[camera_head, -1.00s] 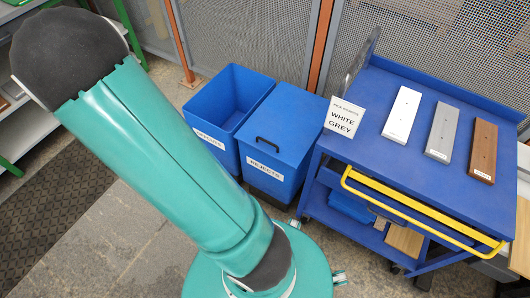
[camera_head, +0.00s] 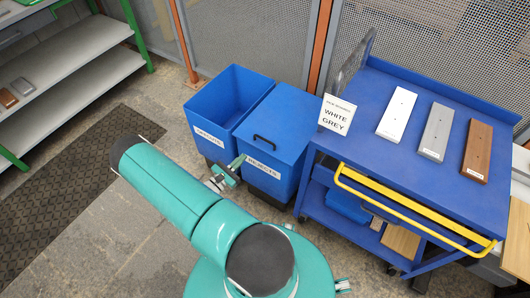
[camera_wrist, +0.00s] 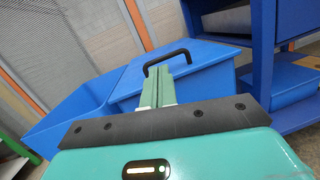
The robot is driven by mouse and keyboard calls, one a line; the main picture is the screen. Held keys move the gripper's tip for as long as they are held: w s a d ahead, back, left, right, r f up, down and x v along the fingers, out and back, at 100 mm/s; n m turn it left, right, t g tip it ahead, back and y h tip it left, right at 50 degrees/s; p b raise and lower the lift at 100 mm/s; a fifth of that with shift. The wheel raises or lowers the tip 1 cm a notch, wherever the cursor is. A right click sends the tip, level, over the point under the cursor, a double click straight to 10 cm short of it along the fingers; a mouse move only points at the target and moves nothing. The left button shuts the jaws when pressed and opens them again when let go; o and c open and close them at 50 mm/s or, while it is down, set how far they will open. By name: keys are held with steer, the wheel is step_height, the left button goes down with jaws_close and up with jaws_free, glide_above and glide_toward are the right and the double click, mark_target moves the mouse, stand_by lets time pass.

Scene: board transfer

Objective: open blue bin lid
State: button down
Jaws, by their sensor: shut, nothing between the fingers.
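The blue bin with the lid (camera_head: 285,122) stands to the right of an open blue bin, with a label reading REJECTS on its front. Its lid is down, and a black handle (camera_head: 265,142) stands near the front edge. In the wrist view the handle (camera_wrist: 166,60) arches just beyond my fingertips. My gripper (camera_head: 241,160) is in front of the bin, to the lower left of the handle and apart from it in the head view. In the wrist view my gripper (camera_wrist: 166,72) has its fingers together and holds nothing.
The open blue bin (camera_head: 212,104) is empty and touches or nearly touches the lidded one. A blue cart (camera_head: 365,95) with a yellow rail, several boards and a WHITE GREY sign (camera_head: 337,115) stands close on the right. Shelves (camera_head: 80,90) are at left; floor between is clear.

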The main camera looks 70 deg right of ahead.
mark_target(263, 149)
steer(key=s+f+n+t+h, duration=0.1)
steer(key=s+f+n+t, duration=0.2)
steer(key=s+f, duration=0.15)
steer(key=x, duration=1)
steer(key=shift+w+d+f, duration=0.15)
steer(key=shift+w+d, duration=0.05)
steer(key=shift+w, duration=0.2)
steer(key=shift+w, duration=0.1)
